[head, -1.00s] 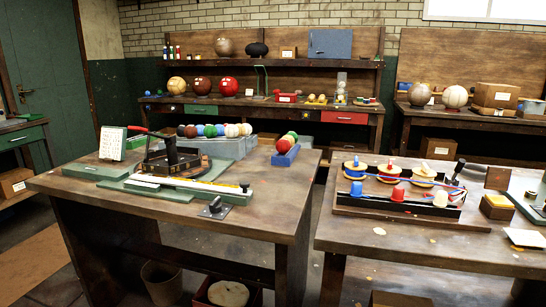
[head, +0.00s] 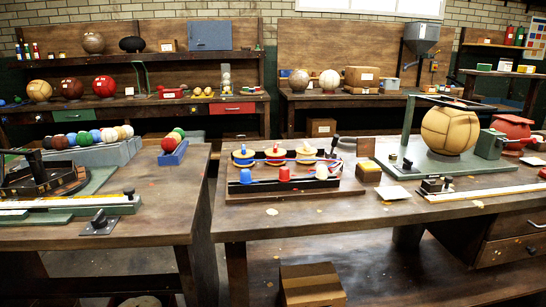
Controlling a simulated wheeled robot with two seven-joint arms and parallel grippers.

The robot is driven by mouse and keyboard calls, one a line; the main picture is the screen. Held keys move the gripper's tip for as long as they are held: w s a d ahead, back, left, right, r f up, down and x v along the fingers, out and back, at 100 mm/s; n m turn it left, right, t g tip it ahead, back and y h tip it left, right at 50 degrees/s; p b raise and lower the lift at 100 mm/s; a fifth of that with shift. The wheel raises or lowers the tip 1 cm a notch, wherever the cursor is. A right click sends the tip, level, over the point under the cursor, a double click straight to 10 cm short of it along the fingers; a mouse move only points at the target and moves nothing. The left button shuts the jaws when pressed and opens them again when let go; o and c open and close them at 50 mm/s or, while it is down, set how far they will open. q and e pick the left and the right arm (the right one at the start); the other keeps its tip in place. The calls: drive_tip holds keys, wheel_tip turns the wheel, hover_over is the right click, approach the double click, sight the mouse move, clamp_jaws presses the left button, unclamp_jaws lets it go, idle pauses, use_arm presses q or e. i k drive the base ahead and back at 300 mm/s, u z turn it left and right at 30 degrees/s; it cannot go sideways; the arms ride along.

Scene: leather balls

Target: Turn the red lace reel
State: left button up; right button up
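The red lace reel (head: 276,155) is the middle one of three reels in a row on a dark tray (head: 325,188) on the right-hand table. It has a red top and a pale yellow rim. A blue reel (head: 243,157) stands to its left and a whitish reel (head: 306,154) to its right. A blue strand runs across the reels. Neither of my grippers shows in the head view.
Shelved benches stand behind.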

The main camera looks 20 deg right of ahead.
sight(275, 154)
drive_tip(key=k, duration=0.5)
drive_tip(key=z, duration=1.2)
drive_tip(key=i, duration=1.05)
drive_tip(key=u, duration=1.4)
